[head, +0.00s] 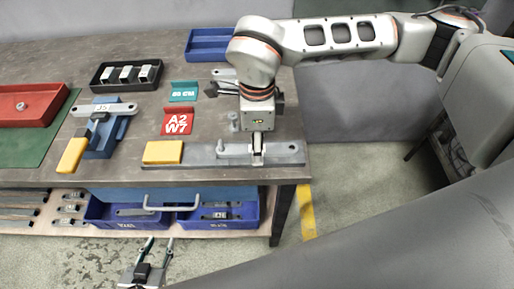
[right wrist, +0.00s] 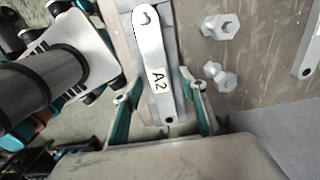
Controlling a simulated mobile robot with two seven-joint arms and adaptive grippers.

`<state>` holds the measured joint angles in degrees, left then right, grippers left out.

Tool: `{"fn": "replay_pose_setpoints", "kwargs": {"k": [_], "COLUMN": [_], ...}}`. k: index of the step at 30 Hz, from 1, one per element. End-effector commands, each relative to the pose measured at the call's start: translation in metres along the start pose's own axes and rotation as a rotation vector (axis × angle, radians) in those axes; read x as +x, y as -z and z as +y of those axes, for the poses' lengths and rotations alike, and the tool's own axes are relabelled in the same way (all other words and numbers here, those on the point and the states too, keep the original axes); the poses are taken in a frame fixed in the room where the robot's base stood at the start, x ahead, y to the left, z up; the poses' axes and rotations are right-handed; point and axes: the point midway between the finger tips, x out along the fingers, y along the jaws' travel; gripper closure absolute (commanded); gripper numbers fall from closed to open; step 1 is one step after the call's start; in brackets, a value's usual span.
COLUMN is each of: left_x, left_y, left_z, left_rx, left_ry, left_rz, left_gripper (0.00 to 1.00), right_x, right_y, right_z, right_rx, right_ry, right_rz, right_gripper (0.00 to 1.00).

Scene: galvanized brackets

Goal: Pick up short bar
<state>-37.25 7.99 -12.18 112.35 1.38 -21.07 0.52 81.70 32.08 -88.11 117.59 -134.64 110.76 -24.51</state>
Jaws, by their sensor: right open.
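A short light-grey bar (right wrist: 152,65) labelled A2, with a hole at each end, lies along a grey plate in the right wrist view. My right gripper (right wrist: 163,110) is open, one teal finger on each side of the bar's near end, apparently not clamped. In the head view the right gripper (head: 257,160) is down over the grey plate (head: 285,154) near its right end, and the arm largely hides the bar there. My left gripper (head: 157,243) is open and empty at the bottom of the head view, in front of the table.
A yellow block (head: 163,152) sits at the plate's left end. Hex bolts (right wrist: 223,80) stand beside the plate. Red A2/W7 (head: 177,122) and teal (head: 184,91) signs stand behind. A labelled bar (head: 103,108) lies over a blue holder. Blue bins (head: 218,222) sit on the lower shelf.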

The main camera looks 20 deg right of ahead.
Motion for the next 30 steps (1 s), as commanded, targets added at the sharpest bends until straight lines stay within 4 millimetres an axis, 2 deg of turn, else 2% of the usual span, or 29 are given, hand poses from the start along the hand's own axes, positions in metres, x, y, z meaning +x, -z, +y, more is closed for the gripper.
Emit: {"fn": "replay_pose_setpoints", "kwargs": {"k": [5,10,23,30], "left_x": [0.0,0.0,0.0,0.0], "left_y": [0.0,0.001,0.002,0.002], "left_z": [0.0,0.0,-0.001,-0.001], "left_rx": [0.0,0.0,0.0,0.0], "left_ry": [0.0,0.0,0.001,0.001], "left_rz": [0.001,0.001,0.003,0.004], "left_gripper": [0.66,0.66,0.66,0.66], "right_x": [0.0,0.0,-0.004,-0.03], "right_y": [0.0,0.0,-0.001,-0.001], "right_z": [0.0,0.0,0.0,-0.001], "right_rx": [0.0,0.0,-0.001,-0.001], "right_ry": [0.0,0.0,0.001,0.004], "right_rz": [0.0,-0.001,-0.002,-0.003], "right_gripper": [0.58,1.0,1.0,1.0]}}
